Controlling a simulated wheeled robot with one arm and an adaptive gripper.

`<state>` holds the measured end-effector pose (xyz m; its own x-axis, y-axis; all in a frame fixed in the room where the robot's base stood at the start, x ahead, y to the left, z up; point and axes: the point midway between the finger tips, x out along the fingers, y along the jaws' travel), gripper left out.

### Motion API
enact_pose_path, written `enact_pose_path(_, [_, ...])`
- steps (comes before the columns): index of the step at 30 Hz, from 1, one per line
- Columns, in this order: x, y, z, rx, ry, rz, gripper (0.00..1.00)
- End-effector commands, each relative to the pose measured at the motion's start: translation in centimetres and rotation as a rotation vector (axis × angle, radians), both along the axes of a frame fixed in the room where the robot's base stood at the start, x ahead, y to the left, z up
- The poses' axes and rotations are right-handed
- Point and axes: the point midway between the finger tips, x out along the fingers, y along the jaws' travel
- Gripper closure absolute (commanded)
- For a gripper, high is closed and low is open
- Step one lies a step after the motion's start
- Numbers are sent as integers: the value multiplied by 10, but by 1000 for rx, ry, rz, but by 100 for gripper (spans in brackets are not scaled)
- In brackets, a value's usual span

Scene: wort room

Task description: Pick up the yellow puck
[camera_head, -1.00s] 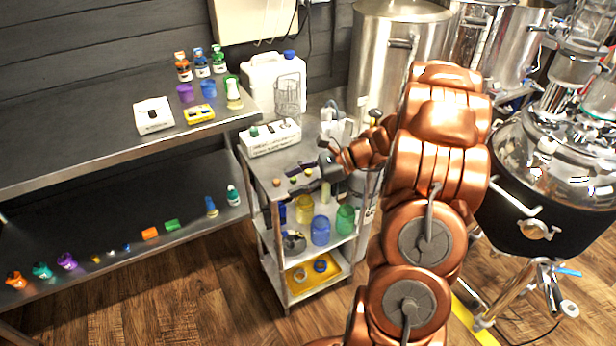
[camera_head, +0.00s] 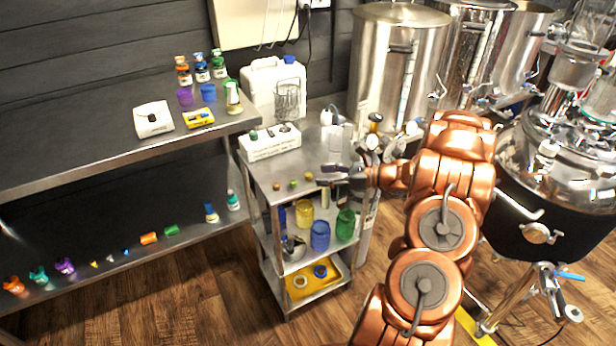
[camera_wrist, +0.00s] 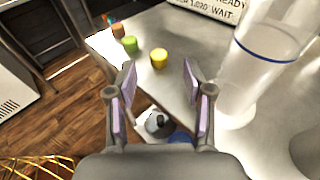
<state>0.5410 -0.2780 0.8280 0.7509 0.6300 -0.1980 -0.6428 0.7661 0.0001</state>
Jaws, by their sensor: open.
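The yellow puck (camera_wrist: 159,58) stands on the metal cart top, near its edge. It is ahead of and between the fingertips in the wrist view, apart from both. In the head view the yellow puck (camera_head: 307,177) is small, at the right of a short row of pucks. My gripper (camera_wrist: 159,72) is open and empty. In the head view my gripper (camera_head: 326,174) is over the cart top, just right of the yellow puck.
A green puck (camera_wrist: 130,44) and an orange-brown puck (camera_wrist: 117,30) stand left of the yellow one. A clear cylinder with a blue ring (camera_wrist: 262,60) stands close on the right. A white labelled block (camera_head: 270,142) is at the cart's back. Jars (camera_head: 320,236) fill the shelf below.

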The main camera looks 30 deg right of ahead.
Motion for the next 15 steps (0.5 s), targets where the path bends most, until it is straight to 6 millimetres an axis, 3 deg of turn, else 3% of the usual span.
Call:
enact_pose_path(8, [22,22,-7,1,2,4,48])
enact_pose_path(15, [31,28,-10,0,0,1,48])
